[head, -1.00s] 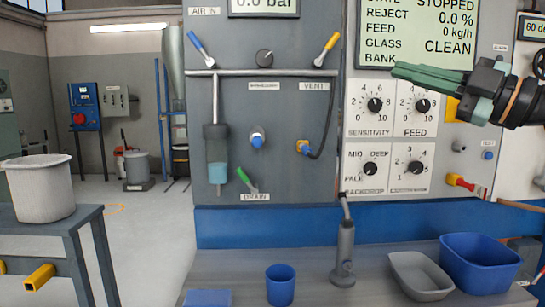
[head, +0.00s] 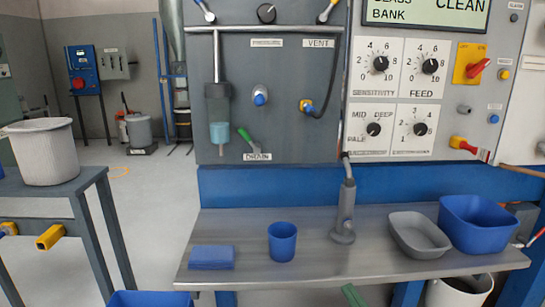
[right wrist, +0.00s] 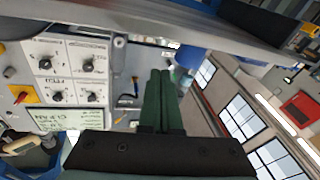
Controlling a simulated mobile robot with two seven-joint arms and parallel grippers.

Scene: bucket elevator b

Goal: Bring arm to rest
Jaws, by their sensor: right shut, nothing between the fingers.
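My right gripper (head: 353,296) shows only as a green finger piece at the bottom edge of the head view, below the front edge of the bench. In the right wrist view its two green fingers (right wrist: 160,100) lie together, shut and empty. The control panel (right wrist: 68,70) shows upside down at the left there, behind and apart from the fingers. My left gripper is in neither view.
The metal bench (head: 310,250) holds a blue cloth (head: 211,257), a blue cup (head: 282,242), a grey stand (head: 344,215), a grey tray (head: 420,235) and a blue bin (head: 480,225). A white bucket (head: 460,291) is under it.

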